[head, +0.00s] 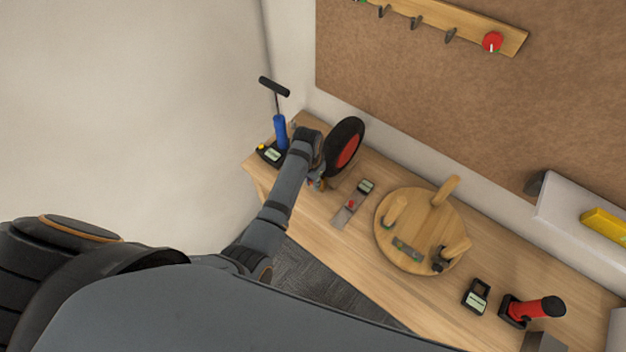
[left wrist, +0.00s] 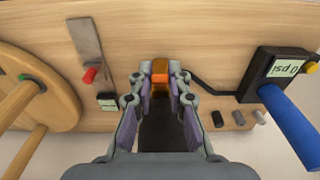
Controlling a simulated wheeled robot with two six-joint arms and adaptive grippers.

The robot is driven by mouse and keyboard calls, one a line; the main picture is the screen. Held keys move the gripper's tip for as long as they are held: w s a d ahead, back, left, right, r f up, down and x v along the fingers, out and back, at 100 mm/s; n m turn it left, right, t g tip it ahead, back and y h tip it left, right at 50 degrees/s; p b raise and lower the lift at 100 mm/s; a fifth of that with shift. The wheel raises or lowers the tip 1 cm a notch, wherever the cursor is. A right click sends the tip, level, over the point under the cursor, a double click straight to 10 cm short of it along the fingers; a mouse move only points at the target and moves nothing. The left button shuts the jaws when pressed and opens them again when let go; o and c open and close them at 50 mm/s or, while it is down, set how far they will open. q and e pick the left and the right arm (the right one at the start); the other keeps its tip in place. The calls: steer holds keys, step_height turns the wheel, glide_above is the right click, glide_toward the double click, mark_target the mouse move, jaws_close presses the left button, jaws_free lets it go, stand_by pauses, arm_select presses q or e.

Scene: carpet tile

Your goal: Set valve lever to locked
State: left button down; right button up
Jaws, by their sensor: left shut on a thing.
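My left gripper (head: 317,181) is over the left part of the bench, beside a black wheel with a red centre (head: 346,149). In the left wrist view its fingers (left wrist: 160,92) are closed around a dark piece with an orange lever-like part (left wrist: 160,70) at its far end. I take this orange part for the valve lever; its locked or unlocked marking cannot be read. A black hose (left wrist: 210,87) runs from beside it to the pump gauge (left wrist: 275,72), which reads 0 psi. The blue pump (head: 280,132) stands at the bench's left end. My right gripper is not in view.
A metal strip with a red knob (head: 350,205) and a round wooden stand with pegs (head: 420,205) lie right of the gripper on the bench (head: 320,222). A small meter (head: 476,296) and a red-handled tool (head: 538,308) are further right.

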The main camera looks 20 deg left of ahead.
arm_select(q)
steer(key=t, duration=0.1)
steer(key=s+f+t+h+b, duration=0.1)
steer(key=t, duration=0.1)
steer(key=f+t, duration=0.1)
steer(key=shift+s+a+f+t+h, duration=0.25)
steer(key=shift+s+a+t+h, duration=0.05)
steer(key=shift+t+h, duration=0.1)
step_height(320, 180, down, 2)
steer(key=t+b, duration=0.1)
steer(key=b, duration=0.1)
steer(key=t+h+b, duration=0.1)
steer(key=t+b, duration=0.1)
steer(key=b, duration=0.1)
steer(key=t+b, duration=0.1)
steer(key=b, duration=0.2)
steer(key=shift+s+f+t+h, duration=0.15)
steer(key=shift+f+t+h, duration=0.15)
steer(key=shift+t, duration=0.1)
steer(key=shift+r+t+b, duration=0.15)
steer(key=shift+t+b, duration=0.25)
steer(key=shift+b, duration=0.7)
steer(key=c, duration=1.3)
jaws_free()
steer(key=v, duration=1.2)
steer(key=shift+a, duration=0.1)
